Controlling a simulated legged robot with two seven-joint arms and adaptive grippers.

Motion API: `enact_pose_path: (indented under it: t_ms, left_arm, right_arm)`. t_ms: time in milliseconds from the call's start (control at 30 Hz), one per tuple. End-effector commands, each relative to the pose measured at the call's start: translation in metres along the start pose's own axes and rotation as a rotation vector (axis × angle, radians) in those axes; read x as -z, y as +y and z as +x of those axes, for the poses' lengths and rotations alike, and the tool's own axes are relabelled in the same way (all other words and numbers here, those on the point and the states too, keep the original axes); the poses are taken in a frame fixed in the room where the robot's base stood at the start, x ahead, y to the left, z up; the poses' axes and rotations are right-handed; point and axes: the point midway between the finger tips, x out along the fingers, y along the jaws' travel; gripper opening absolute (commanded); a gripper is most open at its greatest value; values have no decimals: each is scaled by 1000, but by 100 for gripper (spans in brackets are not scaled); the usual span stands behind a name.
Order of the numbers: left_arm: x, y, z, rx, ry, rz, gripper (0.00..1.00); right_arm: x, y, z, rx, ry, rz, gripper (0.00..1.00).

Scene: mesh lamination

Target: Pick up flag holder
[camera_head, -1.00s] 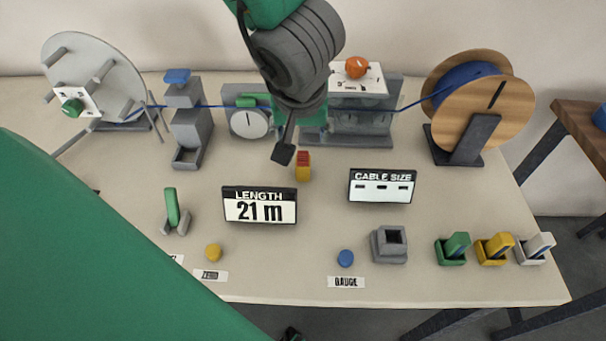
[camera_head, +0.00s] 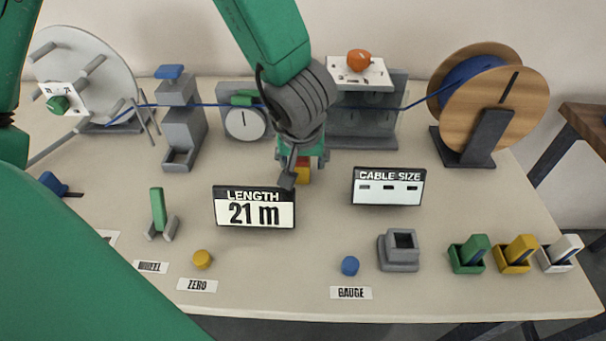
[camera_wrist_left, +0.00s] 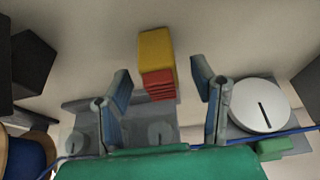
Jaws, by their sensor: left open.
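The likely flag holder is a small yellow block with a red ribbed part (camera_head: 302,174), on the table behind the length display. It is partly hidden by my left gripper (camera_head: 302,168), which comes down over it from behind. In the left wrist view the yellow and red block (camera_wrist_left: 156,58) lies between and just beyond the two open fingers (camera_wrist_left: 161,76). There is a gap on both sides of it and no contact shows. My right gripper is not in view.
The length display (camera_head: 254,208) stands close in front of the block, and the cable size display (camera_head: 388,187) to its right. Behind are the round gauge (camera_head: 245,125), a grey machine (camera_head: 362,125) and the blue cable. The wooden cable spool (camera_head: 495,110) stands at right.

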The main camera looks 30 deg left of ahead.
Motion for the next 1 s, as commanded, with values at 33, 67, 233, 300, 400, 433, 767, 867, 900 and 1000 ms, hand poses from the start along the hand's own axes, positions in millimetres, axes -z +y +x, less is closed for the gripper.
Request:
enact_pose_path:
  t_ms: [33, 67, 233, 300, 400, 433, 767, 867, 900, 1000]
  left_arm:
    - [-1, 0, 6, 0, -1, -1, 52]
    - [-1, 0, 7, 0, 0, -1, 52]
    - [0, 0, 5, 0, 1, -1, 52]
    - [0, 0, 5, -1, 1, -1, 34]
    - [0, 0, 6, 0, 0, -1, 0]
    - [0, 0, 6, 0, 0, -1, 0]
    - [3, 0, 0, -1, 1, -1, 0]
    - [9, 0, -14, -1, 3, -3, 0]
    - [12, 0, -21, -2, 4, -1, 0]
    - [21, 0, -43, -2, 4, -3, 0]
  right_arm:
    - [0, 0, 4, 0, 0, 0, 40]
    - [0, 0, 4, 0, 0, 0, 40]
    - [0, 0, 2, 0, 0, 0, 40]
    - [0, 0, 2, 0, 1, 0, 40]
    - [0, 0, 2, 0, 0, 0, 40]
    - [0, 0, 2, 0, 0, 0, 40]
    - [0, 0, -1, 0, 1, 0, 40]
    - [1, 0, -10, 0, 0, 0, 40]
    - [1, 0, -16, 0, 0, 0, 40]
    - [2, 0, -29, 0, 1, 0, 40]
